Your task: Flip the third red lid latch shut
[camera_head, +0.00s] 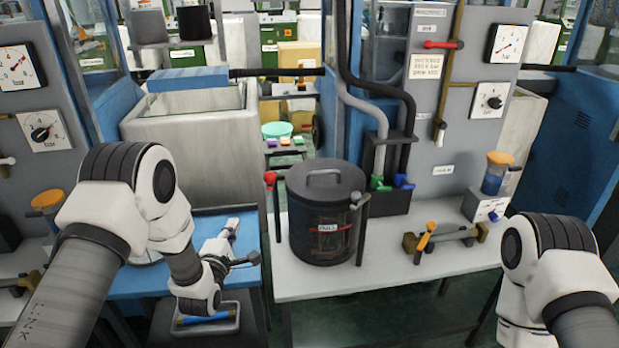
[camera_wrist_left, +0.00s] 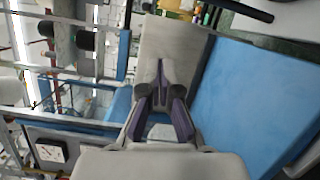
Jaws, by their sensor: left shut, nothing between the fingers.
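A dark cylindrical vessel (camera_head: 318,228) stands upright on the white bench, with a grey handled lid (camera_head: 325,181) on top. A latch lever with a red knob (camera_head: 270,178) stands at the left of the lid. A grey-knobbed lever (camera_head: 356,197) stands at its right; I cannot tell which latch is the third, and the far side is hidden. My left gripper (camera_head: 232,226) is shut and empty, left of the vessel and apart from it, above a blue bench. The left wrist view shows its closed fingers (camera_wrist_left: 160,75). My right gripper is outside the views.
A tray with a blue item (camera_head: 205,318) is below my left wrist. The white bench (camera_head: 330,282) is clear in front.

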